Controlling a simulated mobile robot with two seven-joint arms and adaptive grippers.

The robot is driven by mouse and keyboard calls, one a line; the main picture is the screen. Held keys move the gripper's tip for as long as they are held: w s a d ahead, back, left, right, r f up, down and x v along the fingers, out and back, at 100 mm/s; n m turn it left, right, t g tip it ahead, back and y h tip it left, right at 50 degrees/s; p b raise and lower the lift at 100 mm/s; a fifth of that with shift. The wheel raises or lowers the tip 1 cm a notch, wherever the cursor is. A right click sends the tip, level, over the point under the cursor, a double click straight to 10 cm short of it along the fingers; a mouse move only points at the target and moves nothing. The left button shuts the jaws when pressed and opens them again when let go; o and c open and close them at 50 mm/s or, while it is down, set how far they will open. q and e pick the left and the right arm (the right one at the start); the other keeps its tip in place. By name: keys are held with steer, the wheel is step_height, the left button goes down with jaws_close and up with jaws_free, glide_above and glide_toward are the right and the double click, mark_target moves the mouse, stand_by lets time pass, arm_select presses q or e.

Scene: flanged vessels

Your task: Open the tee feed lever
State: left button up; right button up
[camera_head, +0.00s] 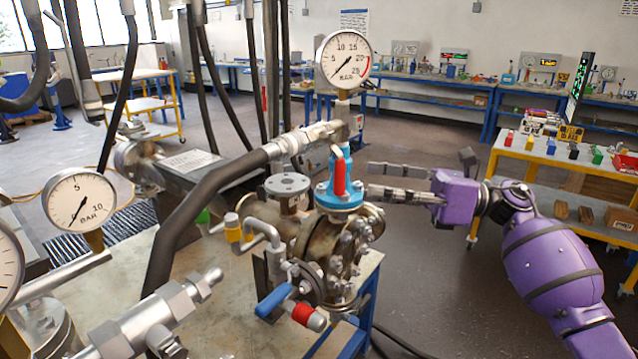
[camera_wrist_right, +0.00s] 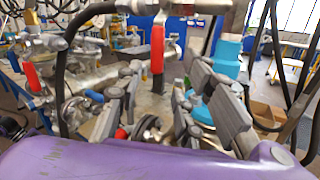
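A red lever (camera_head: 340,177) hangs straight down along the front of a blue valve (camera_head: 338,200), under a steel tee (camera_head: 340,125) that carries a pressure gauge (camera_head: 344,59). I take it to be the tee feed lever; no label shows. It also appears upright in the wrist view (camera_wrist_right: 157,48). My right gripper (camera_head: 370,181) comes in from the right, with its fingers spread and pointing at the valve. The fingertips appear just right of the lever, with nothing between them; the exact depth gap cannot be told. The wrist view shows the spread fingers (camera_wrist_right: 165,105). My left gripper is not seen.
A black hose (camera_head: 200,205) runs from the tee across the bench. A flanged vessel (camera_head: 330,245) with bolts stands below the valve. A blue-handled lever (camera_head: 273,301), yellow-banded fitting (camera_head: 234,228) and second gauge (camera_head: 80,199) are near. Open floor lies behind my right gripper.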

mark_target(339, 173)
steer(key=a+r+n, duration=0.1)
steer(key=a, duration=0.1)
steer(key=a+r+p, duration=0.1)
steer(key=a, duration=0.2)
steer(key=a+n+g+h, duration=0.1)
steer(key=a, duration=0.1)
steer(key=shift+w+a+r+n+p, duration=0.15)
steer(key=shift+a+r+n+p, duration=0.15)
steer(key=shift+a+r+p, duration=0.1)
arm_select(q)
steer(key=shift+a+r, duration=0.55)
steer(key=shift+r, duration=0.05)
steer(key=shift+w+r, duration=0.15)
arm_select(e)
jaws_close()
